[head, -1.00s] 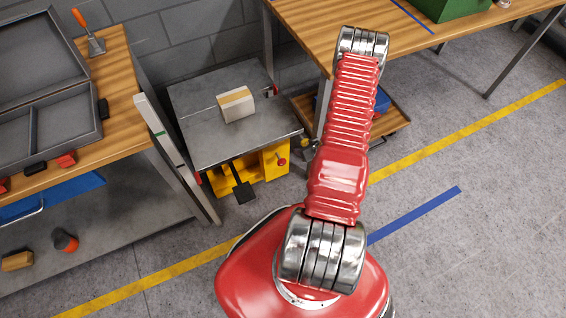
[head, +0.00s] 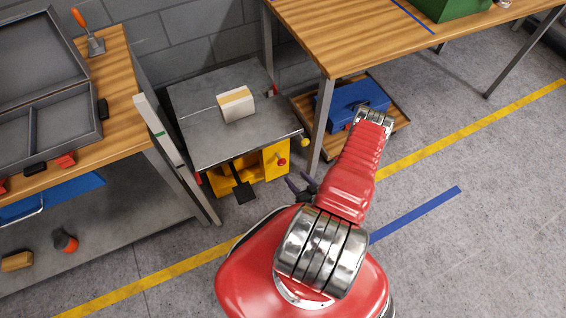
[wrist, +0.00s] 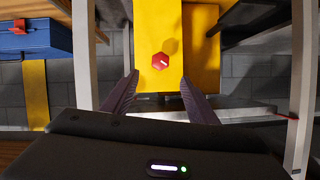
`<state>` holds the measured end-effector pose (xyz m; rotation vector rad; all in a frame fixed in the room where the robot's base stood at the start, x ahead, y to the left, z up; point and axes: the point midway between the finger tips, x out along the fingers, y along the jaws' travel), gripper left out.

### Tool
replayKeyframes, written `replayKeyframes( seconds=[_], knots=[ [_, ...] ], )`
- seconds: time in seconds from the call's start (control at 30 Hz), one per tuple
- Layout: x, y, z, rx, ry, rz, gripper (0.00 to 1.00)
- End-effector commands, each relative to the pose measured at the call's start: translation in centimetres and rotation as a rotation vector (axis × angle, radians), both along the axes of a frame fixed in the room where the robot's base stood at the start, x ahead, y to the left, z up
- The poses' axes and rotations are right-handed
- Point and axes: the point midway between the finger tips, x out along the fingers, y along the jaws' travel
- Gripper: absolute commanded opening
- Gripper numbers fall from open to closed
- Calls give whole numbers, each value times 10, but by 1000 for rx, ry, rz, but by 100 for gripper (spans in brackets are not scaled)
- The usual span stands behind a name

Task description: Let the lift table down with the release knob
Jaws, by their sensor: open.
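The lift table (head: 200,142) stands between the two benches, with a grey top on a yellow base (head: 270,168). A red knob (head: 282,161) sits on the base's right part, with a black pedal (head: 243,192) to its left. My gripper (head: 301,184) is open and empty, low at the right of the base and apart from the knob. In the wrist view the red six-sided knob (wrist: 160,61) shows on the yellow face, between and just beyond the fingertips (wrist: 160,76). A pale box with a tan band (head: 236,105) lies on the table top.
A wooden bench (head: 320,50) stands at the right, its leg (head: 319,130) close to my gripper. A blue toolbox (head: 350,100) lies on a low wooden tray below it. The left bench (head: 120,85) flanks the table. The floor in front is clear.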

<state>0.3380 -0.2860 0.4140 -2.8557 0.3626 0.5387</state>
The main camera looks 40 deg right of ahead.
Motion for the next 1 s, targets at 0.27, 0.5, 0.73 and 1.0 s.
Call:
replayKeyframes(
  seconds=[0.27,0.5,0.73,1.0],
  knots=[
    [0,1,0,0,-5,-1,53],
    [4,0,-2,-1,-4,2,53],
    [21,-4,-9,-3,-3,3,53],
    [50,-10,-21,-2,-4,3,53]
  ],
)
